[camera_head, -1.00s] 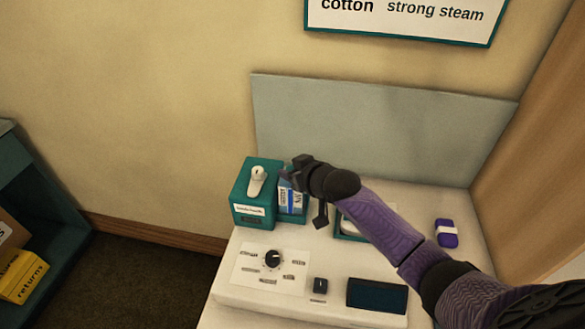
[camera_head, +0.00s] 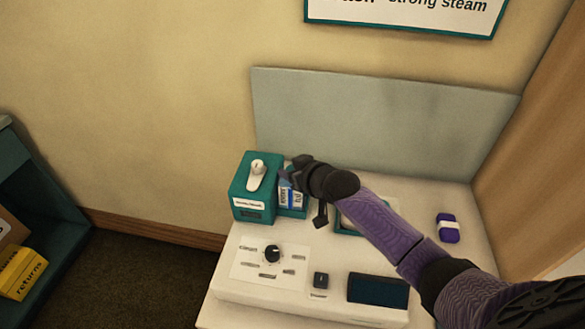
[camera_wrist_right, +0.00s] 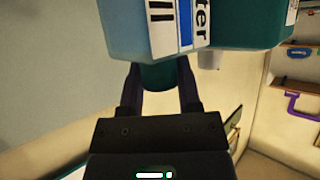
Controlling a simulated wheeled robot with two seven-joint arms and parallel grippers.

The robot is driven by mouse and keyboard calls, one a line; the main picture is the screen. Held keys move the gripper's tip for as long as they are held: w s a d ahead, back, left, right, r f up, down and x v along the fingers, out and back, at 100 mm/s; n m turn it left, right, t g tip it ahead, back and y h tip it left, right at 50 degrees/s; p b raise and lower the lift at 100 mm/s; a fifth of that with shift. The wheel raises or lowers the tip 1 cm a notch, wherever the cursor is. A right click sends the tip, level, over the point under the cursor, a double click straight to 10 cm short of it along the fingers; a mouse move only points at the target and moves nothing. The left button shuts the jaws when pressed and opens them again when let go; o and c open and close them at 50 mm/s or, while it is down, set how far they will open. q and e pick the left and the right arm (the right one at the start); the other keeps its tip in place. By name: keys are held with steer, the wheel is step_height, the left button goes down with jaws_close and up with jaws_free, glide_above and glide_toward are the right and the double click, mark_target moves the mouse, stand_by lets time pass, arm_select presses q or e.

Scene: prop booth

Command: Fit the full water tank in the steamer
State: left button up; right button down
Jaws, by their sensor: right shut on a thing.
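The steamer (camera_head: 241,186) is a teal box with a white lever on top and a white label, at the table's left rear. The water tank (camera_head: 290,197), pale blue with a white and blue label, is upright close against the steamer's right side. My right gripper (camera_head: 292,174) is shut on the tank at its top. In the right wrist view the fingers (camera_wrist_right: 160,85) are around a teal part of the tank (camera_wrist_right: 125,30). Whether the tank is fully seated is hidden. My left gripper is not in view.
The white table (camera_head: 420,200) has a dial (camera_head: 272,254), a small dark switch (camera_head: 320,281) and a dark blue block (camera_head: 378,290) in front. A purple item with a white band (camera_head: 447,228) lies at right. A grey panel (camera_head: 380,120) stands behind.

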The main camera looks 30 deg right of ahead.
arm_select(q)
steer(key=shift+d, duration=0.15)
arm_select(e)
steer(key=c, duration=0.7)
jaws_free()
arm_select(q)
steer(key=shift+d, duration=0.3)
arm_select(e)
steer(key=o, duration=0.5)
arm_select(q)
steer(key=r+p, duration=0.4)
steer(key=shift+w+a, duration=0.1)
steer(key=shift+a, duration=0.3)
arm_select(e)
steer(key=v, duration=1)
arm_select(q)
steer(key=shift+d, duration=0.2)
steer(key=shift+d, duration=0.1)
arm_select(e)
steer(key=shift+f, duration=0.1)
